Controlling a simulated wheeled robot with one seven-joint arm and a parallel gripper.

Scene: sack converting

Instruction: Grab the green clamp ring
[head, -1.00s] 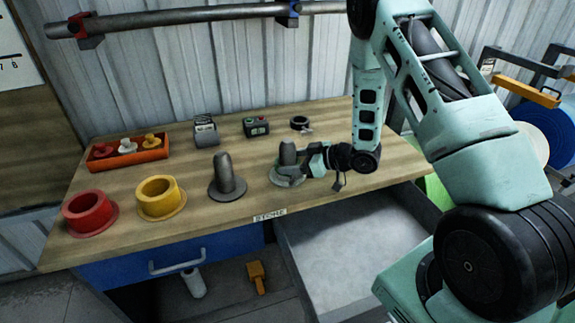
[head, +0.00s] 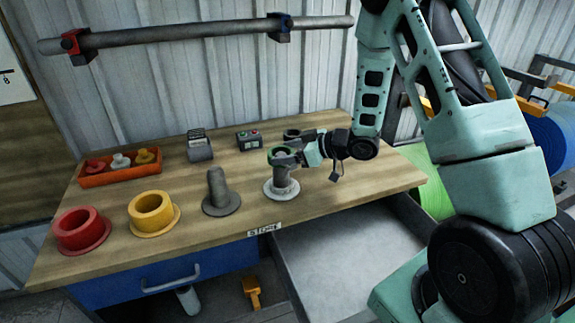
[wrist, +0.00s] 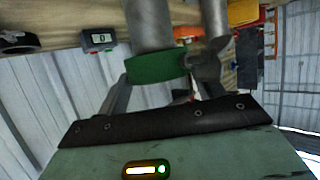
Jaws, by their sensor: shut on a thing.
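The green clamp ring (head: 282,155) is at the top end of a grey post with a round base (head: 281,187) on the bench. My gripper (head: 287,152) is shut on the ring. In the wrist view the green ring (wrist: 156,68) sits between my two fingers (wrist: 160,82), with the grey post (wrist: 150,25) running on beyond it. I cannot tell whether the ring is still around the post's tip or just clear of it.
A second grey post (head: 217,190), a yellow flanged ring (head: 153,208) and a red one (head: 81,230) stand to the left. A dark ring (head: 292,134) lies behind my gripper. An orange tray (head: 120,173) is at the back left. An open drawer (head: 345,262) juts out below the bench.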

